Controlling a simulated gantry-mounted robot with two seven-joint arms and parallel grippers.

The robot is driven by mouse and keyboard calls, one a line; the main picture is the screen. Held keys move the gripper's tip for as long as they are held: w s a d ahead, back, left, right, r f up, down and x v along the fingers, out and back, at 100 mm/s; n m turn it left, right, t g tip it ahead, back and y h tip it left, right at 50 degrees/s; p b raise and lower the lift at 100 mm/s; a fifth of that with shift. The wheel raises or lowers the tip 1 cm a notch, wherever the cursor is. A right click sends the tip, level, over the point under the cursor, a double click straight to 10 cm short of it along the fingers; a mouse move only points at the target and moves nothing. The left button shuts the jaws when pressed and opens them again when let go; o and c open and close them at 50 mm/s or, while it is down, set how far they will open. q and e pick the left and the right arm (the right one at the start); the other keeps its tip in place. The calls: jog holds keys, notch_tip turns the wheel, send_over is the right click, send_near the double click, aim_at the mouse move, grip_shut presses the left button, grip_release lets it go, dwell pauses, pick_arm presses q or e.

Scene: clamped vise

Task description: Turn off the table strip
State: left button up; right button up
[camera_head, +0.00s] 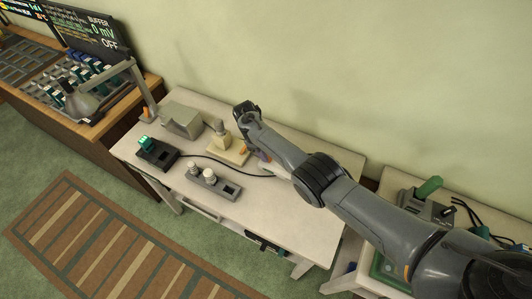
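A grey strip (214,181) with two pale round plugs or knobs on top and a dark patch at its right end lies near the front of the white table (290,222). I take it to be the table strip; its switch position is too small to read. My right arm reaches in from the lower right over the table. My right gripper (243,110) is near the table's back edge, behind and to the right of the strip and apart from it. Its fingers are too small and dark to tell open from shut. My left gripper is not in view.
A black holder with a green piece (154,151), a grey box (183,120) and a beige stand (229,148) surround the strip. A black cable (240,171) runs behind it. A lamp (86,98) stands left, and a screen (95,30) reads "BUFFER 0 mV OFF".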

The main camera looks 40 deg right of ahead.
jog(key=shift+o, duration=2)
jog(key=shift+w+a, duration=0.15)
jog(key=shift+w+r, duration=0.15)
jog(key=shift+r, duration=0.3)
jog(key=b+v, duration=0.1)
jog(key=v, duration=0.8)
jog(key=shift+r, duration=0.4)
jog(key=shift+a, duration=0.1)
